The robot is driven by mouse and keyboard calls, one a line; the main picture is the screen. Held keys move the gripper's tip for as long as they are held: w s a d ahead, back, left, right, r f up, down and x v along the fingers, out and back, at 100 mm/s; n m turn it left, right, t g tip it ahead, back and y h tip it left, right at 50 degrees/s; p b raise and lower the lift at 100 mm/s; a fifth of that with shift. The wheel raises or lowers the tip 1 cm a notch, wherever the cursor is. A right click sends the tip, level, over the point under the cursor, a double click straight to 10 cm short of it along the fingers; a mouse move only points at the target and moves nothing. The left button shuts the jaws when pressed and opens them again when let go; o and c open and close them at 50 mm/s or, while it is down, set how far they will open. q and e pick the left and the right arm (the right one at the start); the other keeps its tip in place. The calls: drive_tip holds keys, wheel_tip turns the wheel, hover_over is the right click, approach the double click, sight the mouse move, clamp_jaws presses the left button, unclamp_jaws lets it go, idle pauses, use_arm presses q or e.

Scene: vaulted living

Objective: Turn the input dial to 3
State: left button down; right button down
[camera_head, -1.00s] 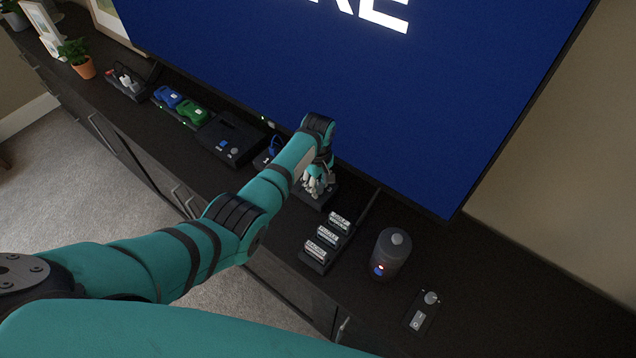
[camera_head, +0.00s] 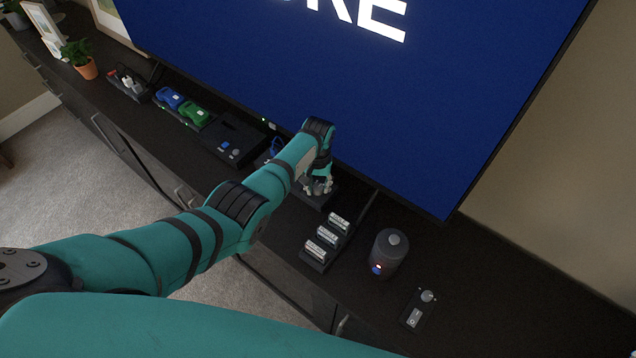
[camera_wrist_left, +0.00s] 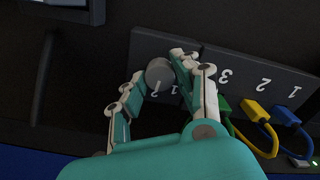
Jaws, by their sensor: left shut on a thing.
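The input dial (camera_wrist_left: 159,71) is a round grey knob on a dark switch box (camera_wrist_left: 135,42), seen in the left wrist view. White marks show by the knob; a 2 is partly legible and the rest is covered by fingers, so I cannot tell the setting. My left gripper (camera_wrist_left: 163,73) is shut on the dial, one finger on each side. In the head view my left gripper (camera_head: 318,184) is over the box (camera_head: 312,199) and hides the dial.
Beside the dial, a panel (camera_wrist_left: 255,70) marked 3, 2, 1 has green, yellow and blue cables (camera_wrist_left: 256,112). Labelled cartridges (camera_head: 327,238), a dark cylinder (camera_head: 388,252) and a small device (camera_head: 418,308) stand to the right. The large screen (camera_head: 380,100) is close behind.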

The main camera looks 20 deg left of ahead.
sight(318, 187)
use_arm(q)
drive_tip(key=m, duration=0.4)
drive_tip(key=shift+m, duration=1.9)
drive_tip(key=c, duration=1)
unclamp_jaws()
wheel_tip(318, 187, up, 12)
drive_tip(key=shift+r, duration=0.1)
